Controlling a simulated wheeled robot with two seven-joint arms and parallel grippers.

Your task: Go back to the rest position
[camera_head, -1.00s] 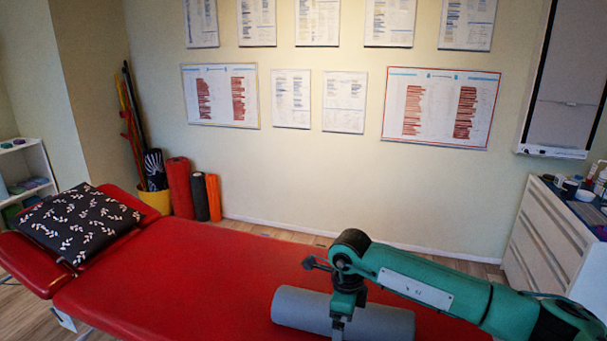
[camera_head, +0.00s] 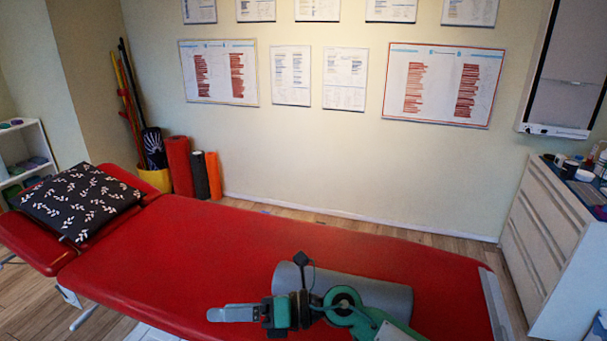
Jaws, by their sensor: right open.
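My right gripper (camera_head: 232,313) is at the bottom middle of the head view, on the green arm that comes in from the lower right. It points left over the red treatment table (camera_head: 190,245), and its jaws are open with nothing seen between them. A grey roller (camera_head: 375,293) lies on the table behind the gripper and wrist, which hide part of it. Whether the gripper touches the table or roller is hard to tell from this angle. My left gripper is out of view.
A black leaf-patterned pillow (camera_head: 80,200) lies on the table's headrest. A white drawer cabinet (camera_head: 545,250) with bottles and jars stands at the right. Rolled mats (camera_head: 180,165) stand by the wall. The table's middle is clear.

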